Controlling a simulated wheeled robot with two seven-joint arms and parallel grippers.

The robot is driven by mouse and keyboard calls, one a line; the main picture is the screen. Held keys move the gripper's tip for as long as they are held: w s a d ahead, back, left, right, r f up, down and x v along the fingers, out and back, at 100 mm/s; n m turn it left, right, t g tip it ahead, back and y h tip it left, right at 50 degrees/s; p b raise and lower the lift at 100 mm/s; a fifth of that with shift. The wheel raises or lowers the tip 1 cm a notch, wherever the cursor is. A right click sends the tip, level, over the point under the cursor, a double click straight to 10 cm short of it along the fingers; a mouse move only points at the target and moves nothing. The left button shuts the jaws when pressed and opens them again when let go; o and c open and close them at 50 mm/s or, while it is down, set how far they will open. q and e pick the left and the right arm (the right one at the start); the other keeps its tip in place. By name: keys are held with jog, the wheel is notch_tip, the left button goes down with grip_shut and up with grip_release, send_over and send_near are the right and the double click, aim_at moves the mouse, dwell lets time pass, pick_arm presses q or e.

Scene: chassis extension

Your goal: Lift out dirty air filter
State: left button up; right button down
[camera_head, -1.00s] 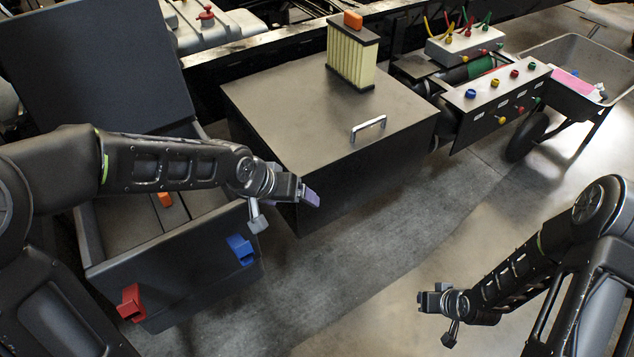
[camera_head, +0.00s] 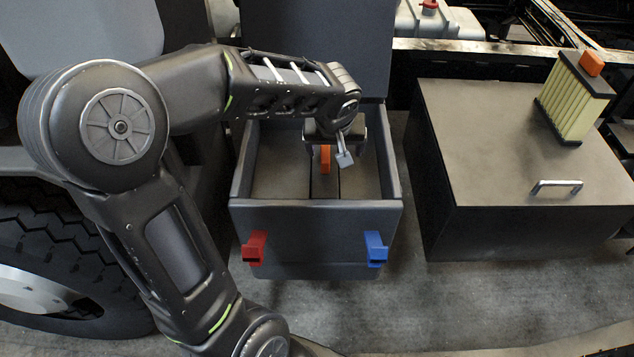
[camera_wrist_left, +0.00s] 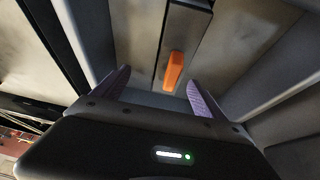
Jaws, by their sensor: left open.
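An open dark box (camera_head: 300,222) stands at the centre of the head view. Inside it is a dark slab with an orange handle (camera_head: 325,158), likely the top of the air filter; its sides are hidden in the box. The handle also shows in the left wrist view (camera_wrist_left: 174,71). My left gripper (camera_wrist_left: 160,88) is open and empty over the box, its two purple fingertips to either side of the handle's line and apart from it. My right gripper is out of view.
A pleated cream filter (camera_head: 567,100) with an orange handle stands on a closed dark box (camera_head: 490,150) with a metal grip (camera_head: 556,185), at right. Red (camera_head: 254,248) and blue (camera_head: 376,249) latches sit on the open box's front. The raised lid (camera_head: 330,45) stands behind. A tyre (camera_head: 60,240) is at left.

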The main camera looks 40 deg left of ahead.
aim_at(325, 154)
pick_arm(q)
jog(key=shift+s+a+f+g, duration=0.2)
jog(key=shift+s+a, duration=0.15)
jog(key=shift+a, duration=0.2)
jog(key=shift+s+a+f+g, duration=0.2)
jog(key=shift+s+a, duration=0.1)
jog(key=shift+a, duration=0.25)
jog(key=shift+d+r, duration=0.1)
jog(key=shift+d, duration=0.2)
jog(key=shift+x, duration=1.4)
jog(key=shift+a+r, duration=0.1)
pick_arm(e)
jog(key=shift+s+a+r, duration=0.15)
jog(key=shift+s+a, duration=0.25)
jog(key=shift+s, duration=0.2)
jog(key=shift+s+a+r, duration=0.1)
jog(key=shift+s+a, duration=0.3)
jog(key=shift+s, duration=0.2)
pick_arm(q)
jog(key=shift+w+a+f+p, duration=0.15)
jog(key=shift+w+f+p, duration=0.1)
jog(key=shift+f+p, duration=0.15)
jog(key=p+x, duration=0.1)
jog(key=x, duration=0.3)
jog(key=shift+w+a, duration=0.15)
jog(key=shift+w, duration=0.1)
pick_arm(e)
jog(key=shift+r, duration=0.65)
pick_arm(q)
jog(key=shift+c, duration=0.4)
